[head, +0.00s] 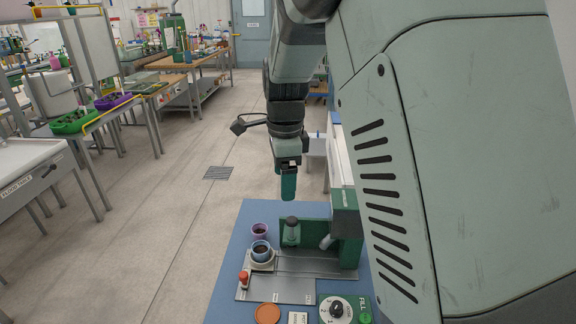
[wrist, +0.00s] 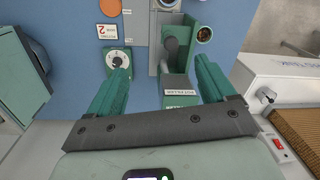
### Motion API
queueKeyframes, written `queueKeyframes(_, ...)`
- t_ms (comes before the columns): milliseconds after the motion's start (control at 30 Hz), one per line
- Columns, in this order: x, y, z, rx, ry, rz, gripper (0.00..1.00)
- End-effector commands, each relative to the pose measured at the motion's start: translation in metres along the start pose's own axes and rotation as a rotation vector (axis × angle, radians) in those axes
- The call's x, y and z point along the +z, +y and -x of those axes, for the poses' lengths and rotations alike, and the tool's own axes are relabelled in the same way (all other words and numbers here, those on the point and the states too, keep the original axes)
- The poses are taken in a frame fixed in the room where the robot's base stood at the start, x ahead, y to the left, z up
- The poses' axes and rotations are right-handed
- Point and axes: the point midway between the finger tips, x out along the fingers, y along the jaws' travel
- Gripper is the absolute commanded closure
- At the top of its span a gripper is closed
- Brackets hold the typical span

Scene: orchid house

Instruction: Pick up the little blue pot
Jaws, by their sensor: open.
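The little blue pot (head: 261,246) holds dark soil and stands in a pale round holder on the left of the blue bench in the head view. My gripper (head: 289,188) hangs beyond it and to its right, pointing down, above the far end of the bench. In the wrist view my gripper (wrist: 160,88) is open, its two green fingers wide apart with nothing held between them.
A purple pot (head: 258,230) stands just behind the blue one. The green pot filler (head: 345,226) is to the right; in the wrist view its housing (wrist: 180,84) shows between the fingers. A red-topped knob (head: 244,277), orange disc (head: 267,313) and dial box (head: 336,308) are nearer.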

Motion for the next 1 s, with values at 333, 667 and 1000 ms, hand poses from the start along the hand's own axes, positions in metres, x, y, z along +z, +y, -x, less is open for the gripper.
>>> queueKeyframes(333, 0.060, -0.037, -0.135, 0.092, 0.123, -0.396, 0.17)
queueKeyframes(667, 0.062, -0.034, -0.183, 0.097, 0.141, -0.448, 0.17)
queueKeyframes(1000, 0.061, -0.034, -0.216, 0.096, 0.140, -0.446, 0.17)
